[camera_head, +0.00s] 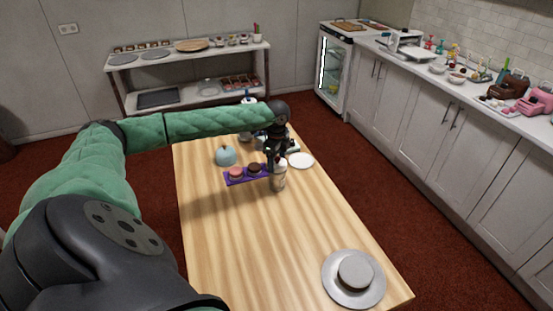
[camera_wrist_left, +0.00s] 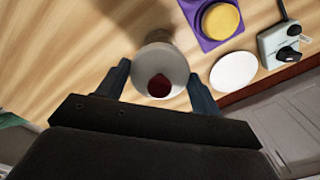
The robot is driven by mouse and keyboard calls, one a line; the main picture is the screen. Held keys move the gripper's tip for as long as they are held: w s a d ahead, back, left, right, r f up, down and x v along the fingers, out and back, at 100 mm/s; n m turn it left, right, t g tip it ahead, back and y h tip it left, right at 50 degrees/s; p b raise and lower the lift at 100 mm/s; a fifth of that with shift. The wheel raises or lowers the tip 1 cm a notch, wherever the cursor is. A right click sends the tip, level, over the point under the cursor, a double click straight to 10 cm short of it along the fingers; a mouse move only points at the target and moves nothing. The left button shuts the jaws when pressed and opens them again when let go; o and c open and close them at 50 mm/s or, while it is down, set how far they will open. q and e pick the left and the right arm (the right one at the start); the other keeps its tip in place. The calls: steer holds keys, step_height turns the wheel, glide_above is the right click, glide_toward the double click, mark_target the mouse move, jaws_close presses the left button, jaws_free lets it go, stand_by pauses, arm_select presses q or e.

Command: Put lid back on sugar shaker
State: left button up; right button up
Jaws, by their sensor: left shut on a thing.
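My left gripper (camera_head: 277,160) reaches in over the far part of the wooden table and points down. Directly below its fingers stands the pale sugar shaker (camera_head: 279,181), upright on the table. In the left wrist view my left gripper (camera_wrist_left: 160,82) is shut on a round whitish piece with a dark red centre, which looks like the shaker's lid (camera_wrist_left: 173,65). The lid sits over or very close to the shaker's top; I cannot tell whether it is seated. My right gripper is not in view.
A purple tray (camera_head: 234,181) with round cakes lies just left of the shaker. A white plate (camera_head: 301,160) is behind right, and a teal domed item (camera_head: 225,156) behind left. A grey turntable (camera_head: 354,290) stands at the near right. The table's middle (camera_head: 260,240) is clear.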

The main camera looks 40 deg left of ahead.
arm_select(q)
steer(key=shift+f+p, duration=0.25)
steer(key=shift+p, duration=0.25)
steer(key=shift+c, duration=0.2)
stand_by(0.7)
steer(key=shift+p, duration=0.5)
stand_by(0.4)
steer(key=shift+f+p, duration=0.7)
steer(key=shift+p, duration=0.05)
stand_by(1.5)
steer(key=shift+p, duration=0.45)
stand_by(0.6)
steer(key=o, duration=1.2)
steer(key=shift+o, duration=0.2)
steer(key=shift+r+p, duration=1.4)
steer(key=shift+r, duration=0.05)
